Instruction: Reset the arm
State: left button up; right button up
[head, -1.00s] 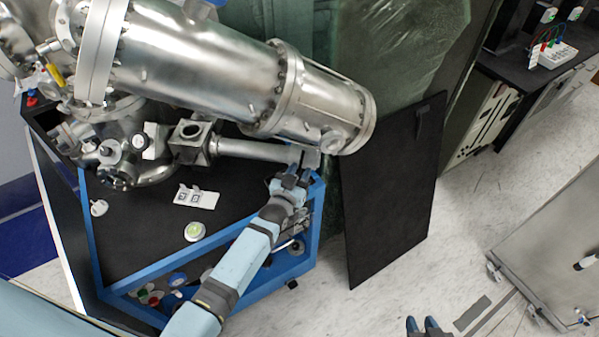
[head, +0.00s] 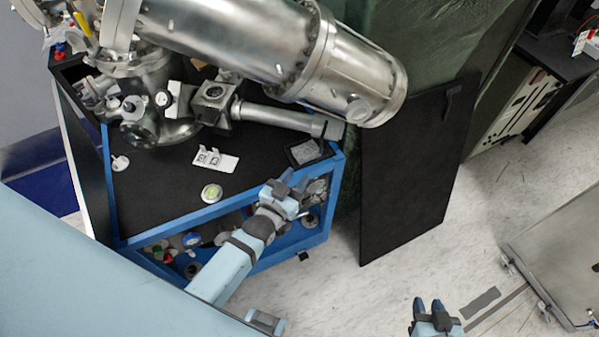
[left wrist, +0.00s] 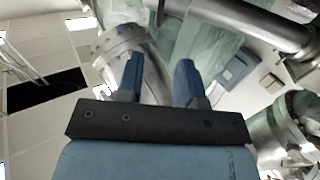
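My left gripper (head: 285,190) is over the front right edge of the blue-framed table, short of the tube's end. In the left wrist view its two blue fingers (left wrist: 158,80) stand apart with nothing between them. My right gripper (head: 431,308) is at the bottom of the head view, over the floor, with its fingertips apart and nothing seen between them. The metal vacuum chamber (head: 285,50) fills the top of the head view. Its thin side tube (head: 275,118) points right. A small dark square tray (head: 304,152) lies at the table's right corner.
The black table top (head: 160,195) holds a white tag card (head: 214,160) and a round greenish disc (head: 211,193). A black panel (head: 415,170) stands right of the table. A grey cart (head: 560,250) is at far right. The floor between is open.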

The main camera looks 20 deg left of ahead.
dwell(0.4)
pick_arm(q)
jog(key=s+f+m+g+p, duration=0.1)
jog(key=s+g, duration=0.6)
jog(key=s, duration=0.9)
jog(key=shift+f+m+h+p, duration=0.3)
jog(key=shift+f+h+p, duration=0.15)
jog(key=shift+p, duration=0.6)
jog(key=shift+d, duration=0.1)
